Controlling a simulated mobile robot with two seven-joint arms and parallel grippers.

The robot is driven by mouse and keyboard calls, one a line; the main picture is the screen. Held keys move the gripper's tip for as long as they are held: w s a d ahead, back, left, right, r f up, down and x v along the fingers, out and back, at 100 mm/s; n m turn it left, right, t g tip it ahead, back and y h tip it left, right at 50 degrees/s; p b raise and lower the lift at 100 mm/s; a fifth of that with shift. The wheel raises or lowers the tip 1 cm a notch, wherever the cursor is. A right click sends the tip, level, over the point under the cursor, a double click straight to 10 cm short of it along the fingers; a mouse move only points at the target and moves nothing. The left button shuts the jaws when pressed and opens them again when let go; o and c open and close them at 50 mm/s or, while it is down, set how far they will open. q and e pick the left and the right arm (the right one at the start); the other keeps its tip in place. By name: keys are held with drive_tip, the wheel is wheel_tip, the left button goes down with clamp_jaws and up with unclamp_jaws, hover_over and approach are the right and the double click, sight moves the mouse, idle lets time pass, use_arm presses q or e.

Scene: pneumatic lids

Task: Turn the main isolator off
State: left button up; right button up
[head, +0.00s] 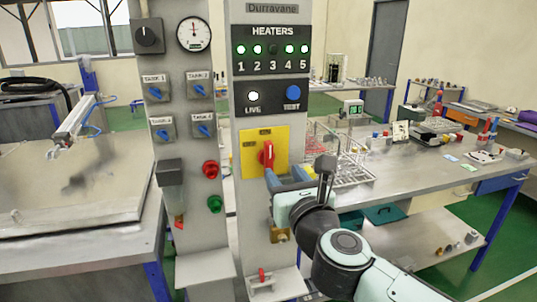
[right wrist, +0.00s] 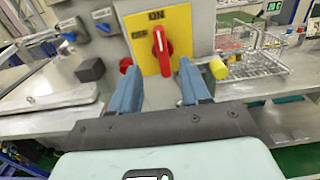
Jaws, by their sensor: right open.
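The main isolator is a yellow plate (head: 252,143) with a red rotary handle (head: 266,155) on the grey column. In the right wrist view the yellow plate (right wrist: 179,22) reads ON at the top and OFF at the left. The red handle (right wrist: 161,47) stands nearly upright there, towards ON. My right gripper (head: 288,177) is open just in front of and below the handle. In the right wrist view its blue fingers (right wrist: 158,68) are spread to either side of the handle, with visible gaps. My left gripper is not in view.
The column carries heater lights (head: 272,49), a blue TEST button (head: 293,93) and a brass fitting (head: 280,235) below. Red (head: 211,170) and green (head: 215,204) knobs are on the left column. A wire rack (head: 345,165) stands on the bench at right.

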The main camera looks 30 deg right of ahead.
sight(270, 155)
drive_tip(key=p+x, duration=0.1)
drive_tip(key=x, duration=1)
drive_tip(key=shift+w+d, duration=0.2)
drive_tip(key=shift+f, duration=0.15)
drive_tip(key=c, duration=0.8)
